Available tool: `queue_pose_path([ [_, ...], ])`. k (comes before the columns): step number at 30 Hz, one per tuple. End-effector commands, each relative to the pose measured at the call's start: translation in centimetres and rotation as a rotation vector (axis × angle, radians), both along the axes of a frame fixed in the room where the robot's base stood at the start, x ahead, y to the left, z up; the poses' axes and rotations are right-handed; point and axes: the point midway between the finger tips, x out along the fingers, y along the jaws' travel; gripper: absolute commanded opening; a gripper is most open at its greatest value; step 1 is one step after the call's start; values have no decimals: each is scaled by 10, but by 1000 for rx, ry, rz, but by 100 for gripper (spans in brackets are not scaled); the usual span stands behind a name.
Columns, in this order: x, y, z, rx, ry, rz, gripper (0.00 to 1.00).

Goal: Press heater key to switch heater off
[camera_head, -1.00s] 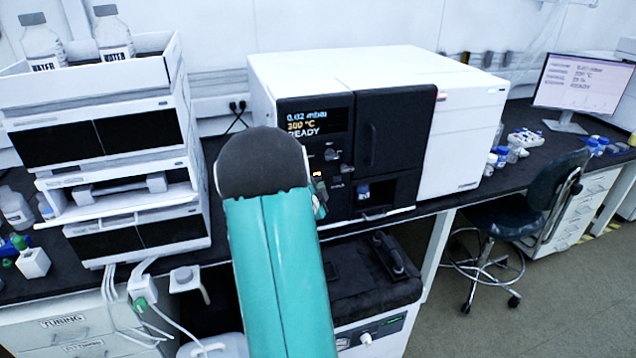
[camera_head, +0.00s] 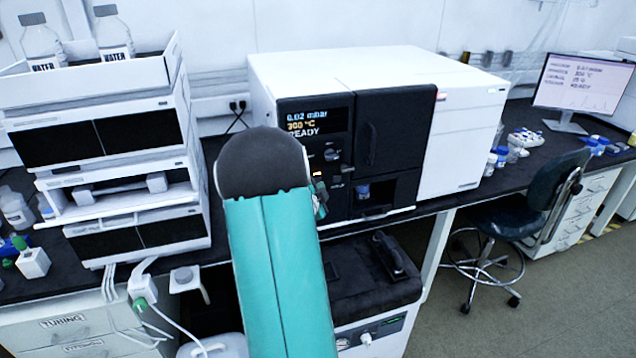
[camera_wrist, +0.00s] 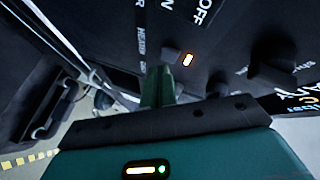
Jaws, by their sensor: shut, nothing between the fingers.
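The instrument (camera_head: 470,105) is a white and black box on the bench; its display (camera_head: 318,118) reads about 0.02 mbar, 300 °C, READY. In the wrist view its dark panel carries printed labels, one reading OFF (camera_wrist: 203,12). In the head view my arm hides part of the panel, and my gripper (camera_head: 321,195) shows only partly.
Dark knobs (camera_wrist: 272,68) stick out of the panel beside my gripper. A stack of white modules (camera_head: 125,130) with water bottles stands at the left. A chair (camera_head: 520,205) and a monitor (camera_head: 582,82) are at the right, with open floor in front.

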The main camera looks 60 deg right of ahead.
Motion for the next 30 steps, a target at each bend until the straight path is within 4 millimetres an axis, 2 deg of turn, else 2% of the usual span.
queue_pose_path([
  [30, 6, -7, 0, -1, 0, -1, 0],
])
